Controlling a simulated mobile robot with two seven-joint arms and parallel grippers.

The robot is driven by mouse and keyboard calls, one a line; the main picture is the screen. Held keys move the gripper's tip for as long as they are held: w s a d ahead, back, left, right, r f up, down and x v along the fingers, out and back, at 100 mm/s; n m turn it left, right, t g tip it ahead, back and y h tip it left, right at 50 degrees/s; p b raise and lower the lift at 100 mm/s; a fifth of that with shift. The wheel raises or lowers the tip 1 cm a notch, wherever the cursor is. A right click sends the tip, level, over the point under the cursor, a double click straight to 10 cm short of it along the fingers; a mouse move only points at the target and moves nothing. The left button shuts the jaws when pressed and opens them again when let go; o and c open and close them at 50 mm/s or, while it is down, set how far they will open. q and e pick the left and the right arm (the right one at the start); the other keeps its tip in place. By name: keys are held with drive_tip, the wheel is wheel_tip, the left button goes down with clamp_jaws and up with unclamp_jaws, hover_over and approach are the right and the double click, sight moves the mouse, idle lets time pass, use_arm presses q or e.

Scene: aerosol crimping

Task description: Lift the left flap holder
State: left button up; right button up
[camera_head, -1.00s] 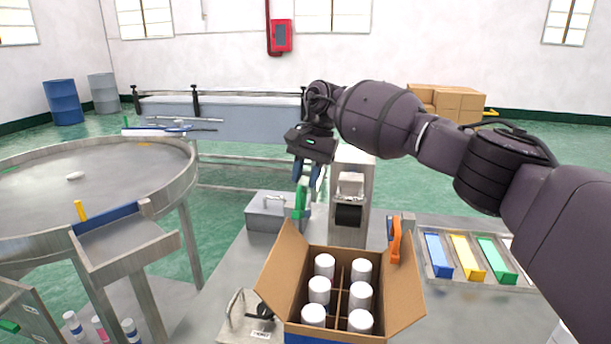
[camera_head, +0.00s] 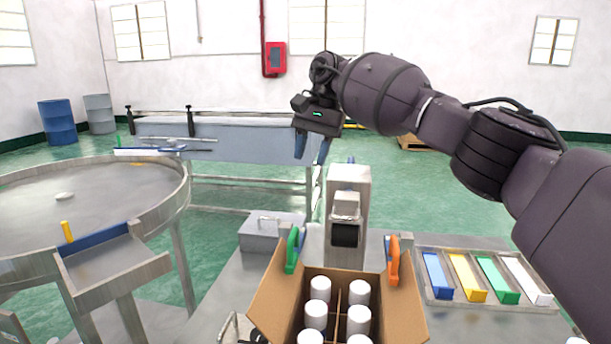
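The open cardboard box (camera_head: 272,302) stands at the bottom centre with several white-capped cans (camera_head: 318,315) inside. The left flap holder, a green clip (camera_head: 292,250), sits upright at the back end of the box's left flap. The right flap holder, an orange clip (camera_head: 394,262), sits on the right flap. My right gripper (camera_head: 312,156) is above and behind the green clip, apart from it. Its two fingers point down with a gap between them, open and empty. My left gripper is out of view.
A grey machine (camera_head: 350,190) stands just behind the box. A grey lidded case (camera_head: 268,232) is behind the left flap. A round metal table (camera_head: 160,190) stands at the left.

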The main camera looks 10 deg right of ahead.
drive_tip(key=shift+v, duration=0.9)
